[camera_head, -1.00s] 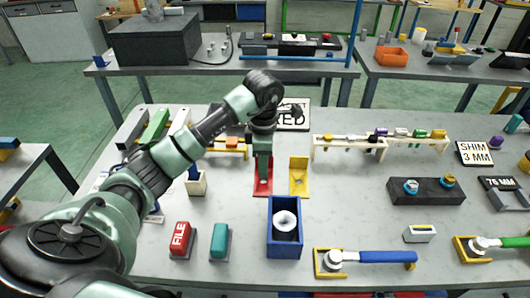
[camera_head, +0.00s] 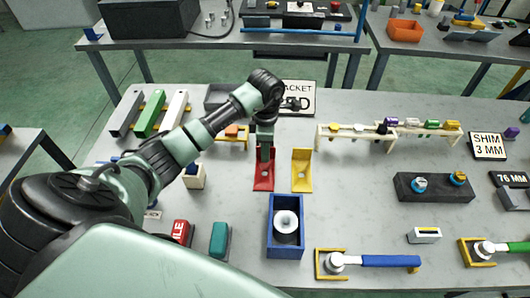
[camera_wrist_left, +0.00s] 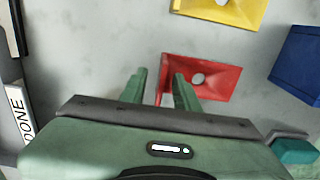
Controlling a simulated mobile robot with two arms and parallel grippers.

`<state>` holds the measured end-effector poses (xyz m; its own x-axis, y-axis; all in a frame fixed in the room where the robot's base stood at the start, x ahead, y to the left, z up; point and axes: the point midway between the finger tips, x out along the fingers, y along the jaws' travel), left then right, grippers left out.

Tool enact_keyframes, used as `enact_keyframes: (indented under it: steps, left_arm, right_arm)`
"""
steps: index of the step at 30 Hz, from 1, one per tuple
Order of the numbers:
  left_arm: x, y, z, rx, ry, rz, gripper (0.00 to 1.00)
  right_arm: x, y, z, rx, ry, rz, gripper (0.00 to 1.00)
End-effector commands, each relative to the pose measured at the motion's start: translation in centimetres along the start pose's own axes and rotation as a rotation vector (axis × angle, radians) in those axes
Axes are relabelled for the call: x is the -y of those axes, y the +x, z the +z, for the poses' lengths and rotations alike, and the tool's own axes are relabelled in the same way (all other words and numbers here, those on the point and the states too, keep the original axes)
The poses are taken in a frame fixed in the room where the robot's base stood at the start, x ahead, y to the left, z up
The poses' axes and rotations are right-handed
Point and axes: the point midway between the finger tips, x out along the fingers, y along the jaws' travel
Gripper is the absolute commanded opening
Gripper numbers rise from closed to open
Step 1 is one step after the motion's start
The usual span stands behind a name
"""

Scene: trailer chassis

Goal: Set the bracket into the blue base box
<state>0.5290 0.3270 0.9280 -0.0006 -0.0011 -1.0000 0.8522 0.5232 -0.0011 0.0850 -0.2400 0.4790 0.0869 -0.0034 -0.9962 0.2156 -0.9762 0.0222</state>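A red bracket (camera_head: 264,181) stands on the grey table, left of a similar yellow bracket (camera_head: 302,178). The blue base box (camera_head: 285,250) is open-topped, nearer the front, with a white round flanged part (camera_head: 286,222) inside. My left gripper (camera_head: 265,158) points down at the red bracket's upright part. In the left wrist view its fingers (camera_wrist_left: 160,88) are apart, at one edge of the red bracket (camera_wrist_left: 205,76), with a thin red part between them. Contact cannot be made out. The yellow bracket (camera_wrist_left: 222,10) and blue box (camera_wrist_left: 300,62) also show there. My right gripper is out of view.
A red block (camera_head: 182,232) and a teal block (camera_head: 219,240) stand left of the box. A blue-handled tool (camera_head: 375,261) lies in front right. A wooden rack (camera_head: 355,133) and a sign (camera_head: 297,97) stand behind. Table between brackets and box is clear.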

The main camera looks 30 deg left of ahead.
Motion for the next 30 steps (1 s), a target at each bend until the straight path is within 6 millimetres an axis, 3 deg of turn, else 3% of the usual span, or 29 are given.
enact_keyframes:
  steps: [3,8,12,30]
  left_arm:
    - [0.04,0.46,-0.04,-0.001,0.000,-0.001,0.31]
    - [0.01,0.47,-0.03,-0.001,0.000,0.000,0.31]
    - [0.01,0.45,-0.04,-0.001,0.000,0.000,0.00]
    - [0.00,0.40,-0.03,0.000,0.000,0.000,0.00]
  right_arm:
    - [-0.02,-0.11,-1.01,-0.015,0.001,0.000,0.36]
    - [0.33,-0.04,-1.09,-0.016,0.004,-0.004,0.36]
    - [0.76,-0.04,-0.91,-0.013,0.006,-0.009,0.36]
    - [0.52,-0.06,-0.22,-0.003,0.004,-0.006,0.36]
